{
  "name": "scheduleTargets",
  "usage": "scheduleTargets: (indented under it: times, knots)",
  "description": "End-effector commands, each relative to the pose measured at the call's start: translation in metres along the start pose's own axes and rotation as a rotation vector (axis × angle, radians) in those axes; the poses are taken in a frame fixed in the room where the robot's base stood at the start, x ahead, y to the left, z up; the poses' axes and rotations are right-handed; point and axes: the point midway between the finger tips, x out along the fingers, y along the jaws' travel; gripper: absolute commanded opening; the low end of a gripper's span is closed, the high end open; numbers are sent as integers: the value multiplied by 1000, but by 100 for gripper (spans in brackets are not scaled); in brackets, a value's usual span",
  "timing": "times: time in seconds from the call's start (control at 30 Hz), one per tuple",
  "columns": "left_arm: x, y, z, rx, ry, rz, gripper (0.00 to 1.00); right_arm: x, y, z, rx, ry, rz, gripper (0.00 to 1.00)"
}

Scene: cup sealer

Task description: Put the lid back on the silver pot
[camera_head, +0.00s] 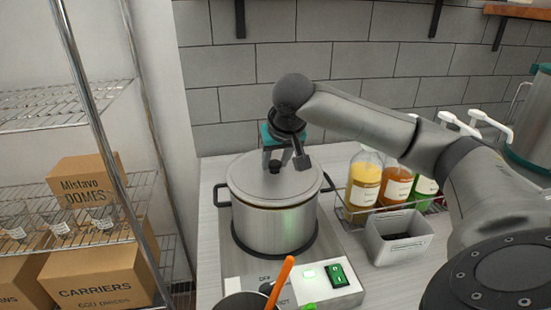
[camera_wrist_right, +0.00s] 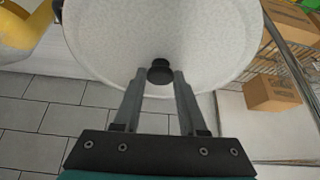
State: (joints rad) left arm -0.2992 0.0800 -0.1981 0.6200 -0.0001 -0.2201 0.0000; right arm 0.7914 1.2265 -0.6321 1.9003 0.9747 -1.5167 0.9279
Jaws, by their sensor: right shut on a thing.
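The silver pot (camera_head: 275,229) stands on a cooker with a front panel, its black handles to either side. The round grey lid (camera_head: 250,183) covers the pot's mouth, roughly level and centred. Whether it touches the rim all round, I cannot tell. Its black knob (camera_head: 274,167) is at the middle. My right gripper (camera_head: 284,162) is above the lid, shut on the knob. In the right wrist view, the knob (camera_wrist_right: 160,72) sits between the tips of my right gripper (camera_wrist_right: 159,80), and the pale lid (camera_wrist_right: 150,30) fills the top. My left gripper is not in view.
Bottles (camera_head: 364,184) in a rack and a grey bin (camera_head: 397,238) stand right of the pot. An orange handle (camera_head: 280,281) rises at the front. A wire shelf (camera_head: 120,188) with boxes is on the left. A tiled wall (camera_head: 330,70) is behind.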

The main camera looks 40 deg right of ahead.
Motion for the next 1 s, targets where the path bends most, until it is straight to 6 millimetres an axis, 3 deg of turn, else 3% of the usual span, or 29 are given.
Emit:
scheduleTargets:
  times: [1.0]
  knots:
    - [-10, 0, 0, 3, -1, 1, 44, -1, 0, -1, 1, 1, -2, 0]
